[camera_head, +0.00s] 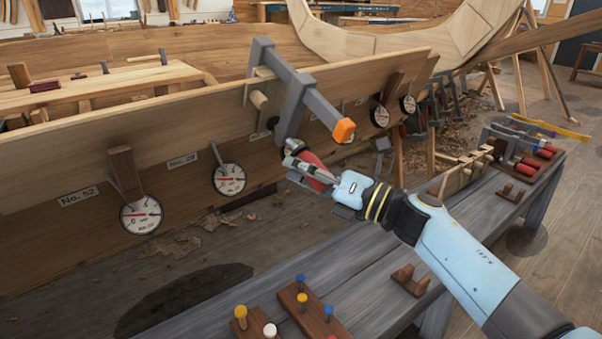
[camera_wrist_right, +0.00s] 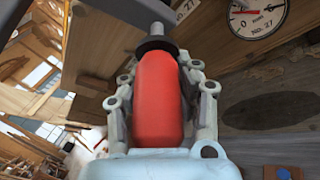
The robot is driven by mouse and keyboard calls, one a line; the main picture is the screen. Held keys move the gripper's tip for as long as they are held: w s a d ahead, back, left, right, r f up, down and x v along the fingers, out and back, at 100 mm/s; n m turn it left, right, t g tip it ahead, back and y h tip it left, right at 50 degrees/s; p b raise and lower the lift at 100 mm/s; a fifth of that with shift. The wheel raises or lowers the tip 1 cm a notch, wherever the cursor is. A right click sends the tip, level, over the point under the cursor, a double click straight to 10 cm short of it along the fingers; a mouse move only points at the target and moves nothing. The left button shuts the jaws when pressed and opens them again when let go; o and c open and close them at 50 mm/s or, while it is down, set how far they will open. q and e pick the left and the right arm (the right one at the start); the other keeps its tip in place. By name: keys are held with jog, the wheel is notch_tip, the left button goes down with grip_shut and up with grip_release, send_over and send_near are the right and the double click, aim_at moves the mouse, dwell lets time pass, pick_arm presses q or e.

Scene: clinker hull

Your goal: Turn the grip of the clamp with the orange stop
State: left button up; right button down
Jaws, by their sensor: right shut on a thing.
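The clamp (camera_head: 294,98) is a grey bar clamp hooked over the plank's top edge, with an orange stop (camera_head: 344,130) on its bar end. Its red grip (camera_head: 312,163) hangs below the bar. My right gripper (camera_head: 306,168) is shut around the grip. In the right wrist view the red grip (camera_wrist_right: 160,100) lies lengthwise between the two fingers, below a dark collar. The fingers of my right gripper (camera_wrist_right: 160,105) stand on both sides of it. My left gripper is not in view.
Round dials (camera_head: 141,215) hang on the hull plank (camera_head: 120,165) left of the clamp. A grey bench (camera_head: 340,265) in front bears pegs in wooden blocks (camera_head: 312,312). More red-gripped clamps (camera_head: 527,165) lie at its far right end.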

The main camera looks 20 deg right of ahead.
jog(key=m+y+b, duration=0.2)
jog(key=shift+s+a+m, duration=0.1)
jog(key=shift+s+m, duration=0.05)
jog(key=shift+m, duration=0.25)
jog(key=m+y+b, duration=0.2)
jog(key=shift+s+r+m, duration=0.15)
jog(key=shift+r+m, duration=0.1)
jog(key=shift+m, duration=0.05)
jog(key=m+b, duration=0.1)
jog(key=m+y, duration=0.1)
jog(key=m, duration=0.1)
jog(key=shift+r+t+b, duration=0.25)
jog(key=shift+t+b, duration=0.1)
jog(key=shift+t, duration=0.05)
pick_arm(q)
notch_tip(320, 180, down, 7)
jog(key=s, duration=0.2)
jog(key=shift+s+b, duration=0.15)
jog(key=shift+b, duration=0.3)
pick_arm(e)
jog(key=shift+s+d+r+m+t+y, duration=0.15)
jog(key=shift+m+t, duration=0.1)
jog(key=shift+m, duration=0.3)
jog(key=shift+w+m+t+y, duration=0.1)
jog(key=shift+m+t, duration=0.1)
jog(key=shift+m, duration=0.3)
jog(key=shift+s+d+r+m+t+y, duration=0.15)
jog(key=shift+m+t, duration=0.1)
jog(key=shift+m, duration=0.3)
jog(key=shift+w+a, duration=0.1)
